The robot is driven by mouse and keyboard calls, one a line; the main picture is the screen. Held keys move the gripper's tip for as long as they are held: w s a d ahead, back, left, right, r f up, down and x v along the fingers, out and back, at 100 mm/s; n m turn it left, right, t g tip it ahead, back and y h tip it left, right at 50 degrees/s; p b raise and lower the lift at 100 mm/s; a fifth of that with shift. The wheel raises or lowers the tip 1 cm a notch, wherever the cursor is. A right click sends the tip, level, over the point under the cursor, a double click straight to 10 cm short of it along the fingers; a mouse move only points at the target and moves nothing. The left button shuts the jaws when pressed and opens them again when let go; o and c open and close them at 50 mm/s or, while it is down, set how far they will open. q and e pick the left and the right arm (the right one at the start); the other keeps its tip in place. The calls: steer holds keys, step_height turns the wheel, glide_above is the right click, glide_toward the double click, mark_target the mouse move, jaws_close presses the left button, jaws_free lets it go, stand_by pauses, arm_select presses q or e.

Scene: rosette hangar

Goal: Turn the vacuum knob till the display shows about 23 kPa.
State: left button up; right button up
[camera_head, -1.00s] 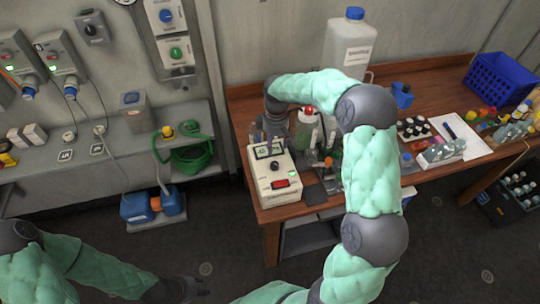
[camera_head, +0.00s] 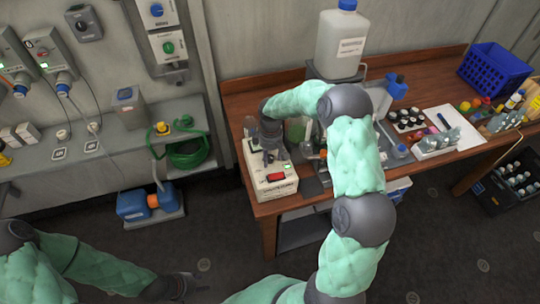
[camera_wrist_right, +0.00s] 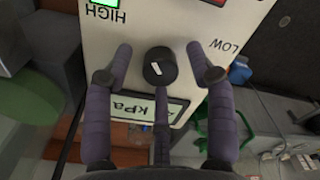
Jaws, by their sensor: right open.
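The vacuum knob (camera_wrist_right: 160,66) is a round black knob with a white mark, on the pale face of a control box (camera_head: 262,181). HIGH and LOW labels show beside it in the right wrist view. The display (camera_wrist_right: 135,112) reads kPa, but a finger covers part of it and I cannot read its number. My right gripper (camera_wrist_right: 158,76) is open, its fingers spread around the knob with gaps visible at the sides. In the head view my right gripper (camera_head: 272,152) hides the knob and display. My left gripper (camera_head: 184,286) is low over the floor, far from the box.
A red rectangular part (camera_head: 276,177) and a green light are on the box front. A white jug (camera_head: 342,45), vials and bottles crowd the wooden table (camera_head: 283,208) to the right. A grey shelf with a green hose (camera_head: 187,155) stands left of the table.

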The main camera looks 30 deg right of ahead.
jaws_close()
steer(key=m+b, duration=0.2)
steer(key=m, duration=0.2)
steer(key=shift+f, duration=0.1)
steer(key=m+b, duration=0.1)
steer(key=m, duration=0.4)
steer(key=shift+s+m, duration=0.1)
steer(key=shift+m, duration=0.3)
stand_by(0.6)
jaws_free()
